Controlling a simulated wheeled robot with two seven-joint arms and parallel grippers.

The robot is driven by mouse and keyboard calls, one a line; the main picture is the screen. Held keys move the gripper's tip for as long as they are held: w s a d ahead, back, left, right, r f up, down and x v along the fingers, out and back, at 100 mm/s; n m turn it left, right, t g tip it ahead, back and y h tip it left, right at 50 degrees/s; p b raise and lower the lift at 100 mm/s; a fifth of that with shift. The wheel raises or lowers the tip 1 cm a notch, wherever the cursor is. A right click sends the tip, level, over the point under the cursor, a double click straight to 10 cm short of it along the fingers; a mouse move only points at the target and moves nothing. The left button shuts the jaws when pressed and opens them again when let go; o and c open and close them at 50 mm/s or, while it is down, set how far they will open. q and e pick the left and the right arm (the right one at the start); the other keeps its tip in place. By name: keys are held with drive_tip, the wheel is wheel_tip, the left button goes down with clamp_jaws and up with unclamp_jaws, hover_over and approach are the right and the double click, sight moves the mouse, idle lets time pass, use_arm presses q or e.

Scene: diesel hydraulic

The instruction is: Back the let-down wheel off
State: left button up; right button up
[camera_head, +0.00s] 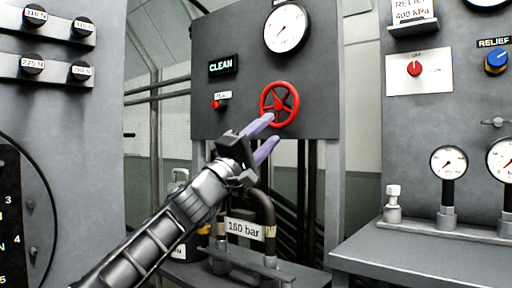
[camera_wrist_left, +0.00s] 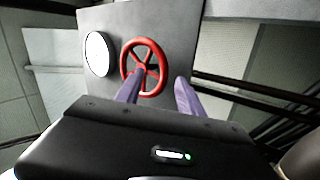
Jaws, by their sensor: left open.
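The red spoked wheel (camera_head: 279,104) is mounted on a dark panel, below a white round gauge (camera_head: 286,28). I take it to be the let-down wheel, though no label for it is readable. My left gripper (camera_head: 266,136) is open, with two purple fingers pointing up at the wheel. One fingertip overlaps the wheel's lower left in the head view; I cannot tell whether it touches. In the left wrist view the wheel (camera_wrist_left: 144,67) is ahead of the fingers (camera_wrist_left: 157,87), one finger overlapping its lower rim. My right gripper is not in view.
Bent pipes with a 160 bar tag (camera_head: 244,230) stand below. At right are a red knob (camera_head: 414,69), a blue knob (camera_head: 497,61) and small gauges (camera_head: 449,162) above a grey bench.

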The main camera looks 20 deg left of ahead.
use_arm(q)
drive_tip(key=v, duration=0.5)
drive_tip(key=shift+s, duration=0.15)
idle(0.4)
